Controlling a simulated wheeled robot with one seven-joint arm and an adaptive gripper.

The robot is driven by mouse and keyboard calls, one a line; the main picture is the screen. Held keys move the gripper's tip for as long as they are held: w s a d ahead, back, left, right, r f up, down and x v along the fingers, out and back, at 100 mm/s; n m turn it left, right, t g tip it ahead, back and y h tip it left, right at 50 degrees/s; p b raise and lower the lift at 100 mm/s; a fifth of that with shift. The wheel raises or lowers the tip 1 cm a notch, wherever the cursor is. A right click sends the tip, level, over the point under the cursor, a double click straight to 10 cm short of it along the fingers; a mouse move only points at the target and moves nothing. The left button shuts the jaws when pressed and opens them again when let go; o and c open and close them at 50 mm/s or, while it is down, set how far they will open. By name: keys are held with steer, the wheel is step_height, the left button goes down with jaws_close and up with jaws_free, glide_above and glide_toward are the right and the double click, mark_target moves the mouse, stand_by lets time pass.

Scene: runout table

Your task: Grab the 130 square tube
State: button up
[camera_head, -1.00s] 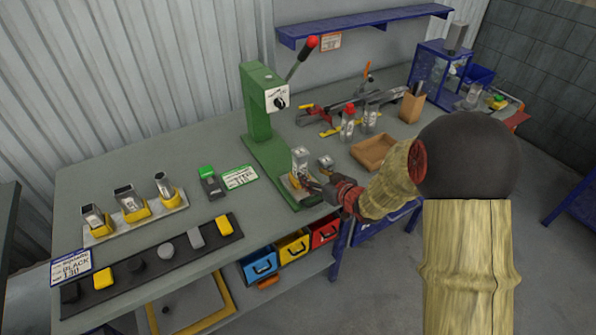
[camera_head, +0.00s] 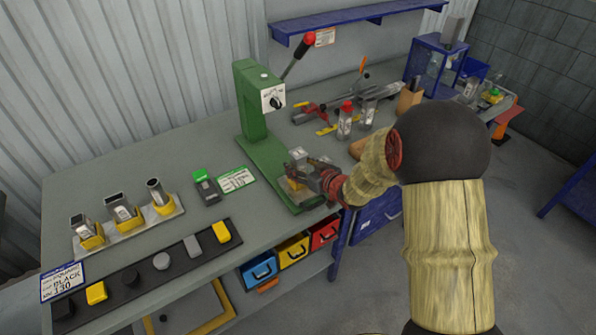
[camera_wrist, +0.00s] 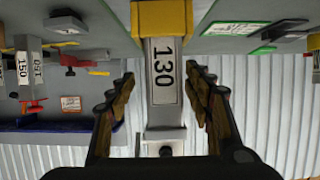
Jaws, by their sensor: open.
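The square tube marked 130 (camera_wrist: 164,70) is grey steel and stands in a yellow holder (camera_wrist: 161,18). In the wrist view it lies between my two spread fingers, with a visible gap on each side. In the head view the tube (camera_head: 297,157) stands on the green press base (camera_head: 262,158). My gripper (camera_head: 312,172) is open around the tube's right side there, and it hides part of the tube and holder. In the wrist view my gripper (camera_wrist: 160,88) holds nothing.
A green press (camera_head: 250,105) with a red-knobbed lever rises behind the tube. A rack of tubes in yellow holders (camera_head: 160,205) and a black strip of caps (camera_head: 140,270) lie left.

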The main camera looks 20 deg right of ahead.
steer(key=x, duration=0.1)
steer(key=b+x, duration=0.1)
steer(key=x, duration=0.2)
steer(key=shift+w+a+f, duration=0.2)
steer(key=shift+w+a, duration=0.05)
steer(key=shift+a, duration=0.1)
steer(key=shift+c, duration=0.6)
steer(key=c, duration=1.1)
steer(key=shift+r, duration=0.1)
jaws_close()
